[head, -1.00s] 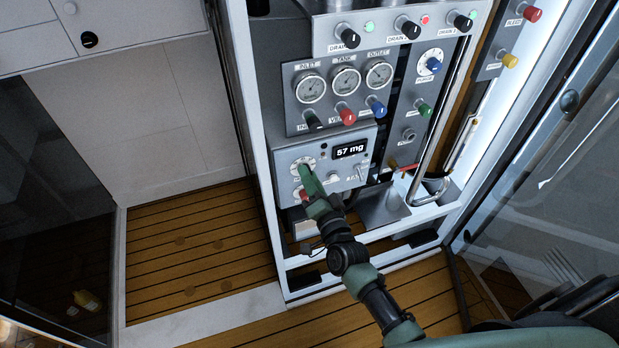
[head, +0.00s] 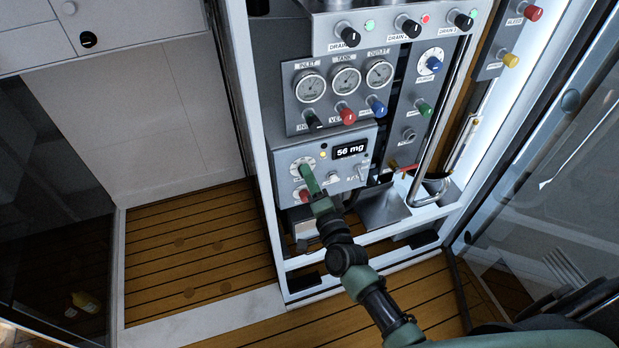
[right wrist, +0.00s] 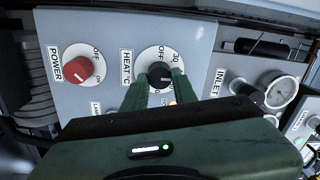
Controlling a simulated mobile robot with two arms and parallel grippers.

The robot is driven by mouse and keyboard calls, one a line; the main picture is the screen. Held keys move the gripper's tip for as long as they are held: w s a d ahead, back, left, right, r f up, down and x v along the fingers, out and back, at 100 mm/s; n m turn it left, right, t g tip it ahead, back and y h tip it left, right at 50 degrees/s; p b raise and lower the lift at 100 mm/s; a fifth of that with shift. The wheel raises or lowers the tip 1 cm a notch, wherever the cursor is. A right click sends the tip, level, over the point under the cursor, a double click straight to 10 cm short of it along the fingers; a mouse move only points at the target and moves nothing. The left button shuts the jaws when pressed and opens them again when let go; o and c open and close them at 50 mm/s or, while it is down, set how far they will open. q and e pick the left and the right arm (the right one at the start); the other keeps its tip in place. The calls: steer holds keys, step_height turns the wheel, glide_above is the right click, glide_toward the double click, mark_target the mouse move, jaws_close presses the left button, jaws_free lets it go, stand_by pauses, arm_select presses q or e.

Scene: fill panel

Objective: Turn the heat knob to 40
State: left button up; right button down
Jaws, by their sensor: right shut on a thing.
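The heat knob (right wrist: 160,75) is black and sits on a white round dial marked OFF and 30, beside a "HEAT °C" label in the right wrist view. My right gripper (right wrist: 161,84) has its two green fingers on either side of this knob and is shut on it. In the head view the heat dial (head: 299,165) shows at the upper left of the lower panel, and the right gripper (head: 308,177) reaches it from below. The fingers hide much of the knob and part of its scale, so I cannot read its exact setting. My left gripper is not in view.
A red power knob (right wrist: 83,70) is close beside the heat dial. The panel display (head: 350,151) reads 56 mg, with a lit amber lamp (head: 323,154) near it. Gauges (head: 345,79) and several colored knobs are above. A glass door (head: 560,170) stands at the right.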

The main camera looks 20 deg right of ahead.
steer(key=c, duration=1.1)
jaws_free()
steer(key=s, duration=0.8)
steer(key=shift+d+f+b, duration=0.15)
steer(key=shift+f+b, duration=0.05)
steer(key=shift+b, duration=0.15)
steer(key=shift+w, duration=0.1)
